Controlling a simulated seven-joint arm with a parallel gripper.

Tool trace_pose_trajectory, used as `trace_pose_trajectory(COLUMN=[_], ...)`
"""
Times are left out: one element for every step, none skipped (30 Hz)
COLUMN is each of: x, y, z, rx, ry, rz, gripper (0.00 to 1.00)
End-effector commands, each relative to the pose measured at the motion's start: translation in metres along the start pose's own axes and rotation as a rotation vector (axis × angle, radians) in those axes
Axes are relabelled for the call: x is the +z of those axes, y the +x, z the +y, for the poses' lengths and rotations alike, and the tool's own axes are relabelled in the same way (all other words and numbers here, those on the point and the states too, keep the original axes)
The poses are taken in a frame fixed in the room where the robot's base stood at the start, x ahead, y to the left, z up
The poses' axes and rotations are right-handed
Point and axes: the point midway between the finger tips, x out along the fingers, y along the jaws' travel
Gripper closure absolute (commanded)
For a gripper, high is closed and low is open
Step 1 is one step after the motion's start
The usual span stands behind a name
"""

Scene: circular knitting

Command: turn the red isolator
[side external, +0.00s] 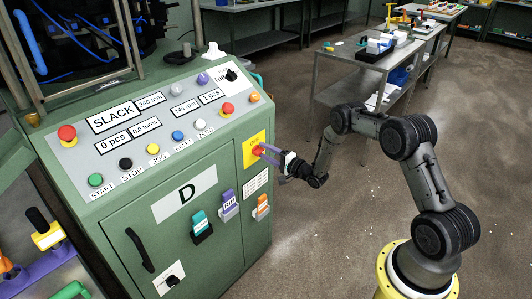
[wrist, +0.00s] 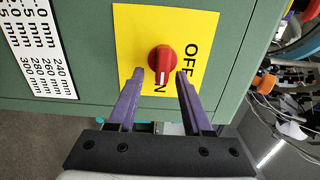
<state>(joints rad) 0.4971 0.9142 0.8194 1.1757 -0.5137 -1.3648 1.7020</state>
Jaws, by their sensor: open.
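The red isolator knob (wrist: 162,57) sits on a yellow plate (wrist: 205,28) on the green cabinet's side. Its grip bar runs roughly up and down in the wrist view, with a white mark at the lower end near the partly hidden "ON" lettering. "OFF" is printed to its right. In the side view the knob (side external: 257,151) is a small red spot. My gripper (wrist: 160,74) has purple fingers, open, one tip on each side of the knob's lower part. Gaps show between tips and knob; contact cannot be told. In the side view my gripper (side external: 267,154) is at the plate.
The green cabinet (side external: 225,165) carries a sloped button panel (side external: 130,110) above the isolator. Coloured tags (side external: 229,202) hang on its front below. A grey bench (side external: 345,72) with items stands behind my arm. Open floor (side external: 330,235) lies right of the cabinet.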

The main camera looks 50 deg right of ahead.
Motion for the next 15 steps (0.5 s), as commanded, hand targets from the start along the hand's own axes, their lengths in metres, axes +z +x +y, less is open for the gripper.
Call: trace_pose_trajectory(x=[-0.001,-0.001,-0.002,-0.002,-0.002,-0.003,-0.002,-0.002,-0.002,-0.003,-0.003,-0.002,-0.002,-0.003,-0.002], y=[0.000,-0.001,-0.003,-0.005,-0.007,-0.012,-0.016,-0.021,-0.028,-0.035,-0.041,-0.050,-0.057,-0.064,-0.073], z=[-0.001,-0.001,-0.001,-0.001,-0.001,-0.001,-0.001,-0.001,-0.001,-0.001,-0.001,0.000,-0.001,-0.001,0.000], rx=[-0.001,-0.001,0.000,0.000,0.000,-0.001,0.000,0.001,0.000,0.001,0.001,0.002,0.001,0.001,0.002], ry=[-0.001,-0.001,-0.001,-0.001,-0.001,-0.002,-0.002,-0.001,0.000,0.001,0.000,0.000,0.001,0.001,0.001], rz=[0.001,0.002,0.003,0.003,0.004,0.004,0.004,0.004,0.004,0.006,0.006,0.005,0.005,0.006,0.005], gripper=[0.50,0.50,0.50,0.50,0.50,0.50,0.50,0.50,0.50,0.50,0.50,0.50,0.50,0.50,0.50])
